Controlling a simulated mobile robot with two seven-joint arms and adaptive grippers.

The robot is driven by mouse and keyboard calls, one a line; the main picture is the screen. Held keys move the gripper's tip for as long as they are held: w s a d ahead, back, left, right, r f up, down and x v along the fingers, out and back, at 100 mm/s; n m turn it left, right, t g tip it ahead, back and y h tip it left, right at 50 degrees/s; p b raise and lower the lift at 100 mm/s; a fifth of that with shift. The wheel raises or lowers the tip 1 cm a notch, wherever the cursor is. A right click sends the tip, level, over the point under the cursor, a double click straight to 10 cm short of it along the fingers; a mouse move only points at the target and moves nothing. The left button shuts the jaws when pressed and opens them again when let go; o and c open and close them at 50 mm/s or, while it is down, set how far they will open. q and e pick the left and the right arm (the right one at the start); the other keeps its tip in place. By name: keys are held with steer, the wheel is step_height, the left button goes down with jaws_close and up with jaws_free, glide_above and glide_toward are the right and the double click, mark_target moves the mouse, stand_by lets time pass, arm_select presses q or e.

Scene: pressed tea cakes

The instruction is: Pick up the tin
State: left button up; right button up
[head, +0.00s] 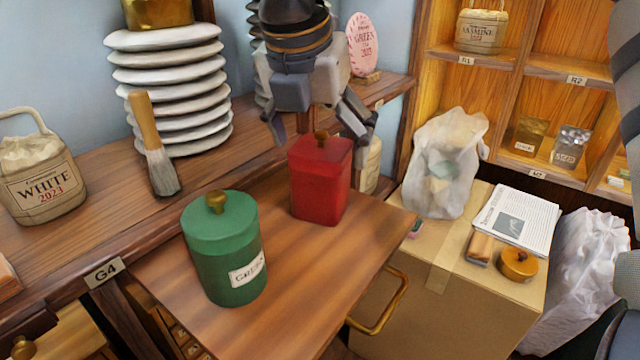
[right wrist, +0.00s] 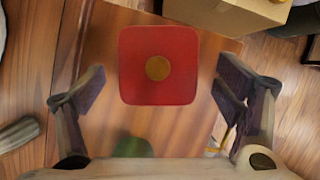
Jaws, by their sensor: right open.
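A red square tin (head: 319,186) with a brass knob stands upright on a pulled-out wooden board (head: 300,262). A round green tin (head: 224,252) with a brass knob and a paper label stands nearer on the same board. My right gripper (head: 318,135) is above and around the top of the red tin, pointing down. In the right wrist view the red tin's lid (right wrist: 158,66) lies between the two spread fingers of my right gripper (right wrist: 157,92), with a gap on each side. The green tin shows only partly at the bottom there. My left gripper is not in view.
A brush (head: 155,145) leans by stacked white cakes (head: 170,85) at the back left. A white tea bag (head: 42,168) stands at the far left.

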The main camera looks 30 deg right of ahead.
steer(key=x, duration=0.3)
steer(key=shift+w, duration=0.1)
steer(key=shift+r, duration=0.1)
steer(key=c, duration=1.6)
steer(key=shift+r, duration=0.5)
steer(key=shift+c, duration=0.2)
step_height(320, 180, up, 2)
steer(key=shift+r, duration=0.1)
steer(key=s+r, duration=0.2)
steer(key=s+a+r, duration=0.1)
steer(key=s+r, duration=0.1)
steer(key=r, duration=0.1)
steer(key=shift+s+a+r, duration=0.1)
steer(key=shift+s+r, duration=0.05)
steer(key=shift+s, duration=0.05)
steer(key=s+a+r, duration=0.2)
steer(key=s+r, duration=0.2)
steer(key=s, duration=0.5)
steer(key=shift+s+r, duration=0.15)
steer(key=shift+r, duration=0.1)
steer(key=shift+a, duration=0.1)
